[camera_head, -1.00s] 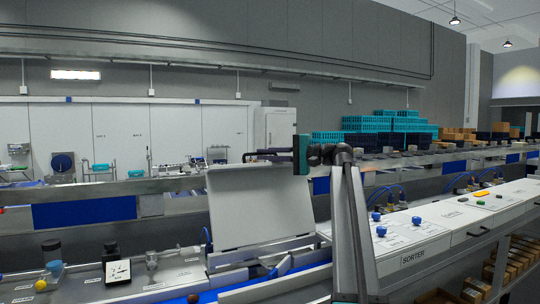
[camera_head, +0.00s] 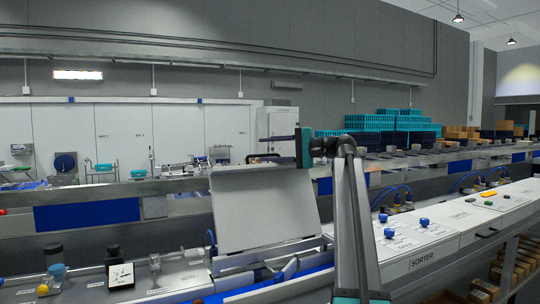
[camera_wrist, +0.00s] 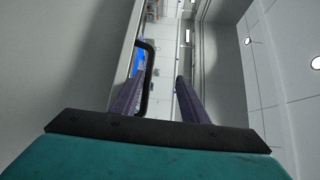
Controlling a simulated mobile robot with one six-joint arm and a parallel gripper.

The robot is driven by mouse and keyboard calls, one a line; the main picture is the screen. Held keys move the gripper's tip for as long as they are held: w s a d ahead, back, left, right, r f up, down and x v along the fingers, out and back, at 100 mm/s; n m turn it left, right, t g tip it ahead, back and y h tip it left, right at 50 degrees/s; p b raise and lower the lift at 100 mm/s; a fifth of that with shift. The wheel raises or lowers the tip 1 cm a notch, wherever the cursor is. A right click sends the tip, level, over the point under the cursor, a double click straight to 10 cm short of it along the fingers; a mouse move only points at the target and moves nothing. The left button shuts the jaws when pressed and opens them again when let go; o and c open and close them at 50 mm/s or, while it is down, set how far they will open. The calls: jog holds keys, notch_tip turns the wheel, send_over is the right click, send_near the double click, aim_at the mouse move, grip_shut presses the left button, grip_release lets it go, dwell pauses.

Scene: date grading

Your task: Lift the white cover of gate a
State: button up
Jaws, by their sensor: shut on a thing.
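The white cover (camera_head: 264,212) stands raised and leaning back in the head view, above the conveyor. Its black handle (camera_head: 262,157) is at the top edge. My gripper (camera_head: 268,138) is at that top edge, reaching left from its teal body, and appears shut on the handle. In the wrist view my gripper's dark fingers (camera_wrist: 158,95) have the black handle (camera_wrist: 149,60) beside the left finger. The exact contact is hard to see. No label for gate a is readable.
The sorter panel (camera_head: 420,257) with blue knobs is at right. Jars and a small black-and-white device (camera_head: 120,272) are on the bench at left. A rail with a blue panel (camera_head: 87,214) runs behind the cover.

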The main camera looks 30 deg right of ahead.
dwell(0.7)
jog(key=shift+d, duration=0.15)
jog(key=shift+s+d+b, duration=0.25)
jog(key=shift+s+b, duration=0.1)
jog(key=shift+b, duration=0.1)
jog(key=f+b+v, duration=0.1)
jog(key=b+v, duration=0.2)
jog(key=v, duration=0.9)
jog(key=shift+s+d+r+b, duration=0.2)
jog(key=shift+s+r+b, duration=0.15)
jog(key=shift+s+r, duration=0.05)
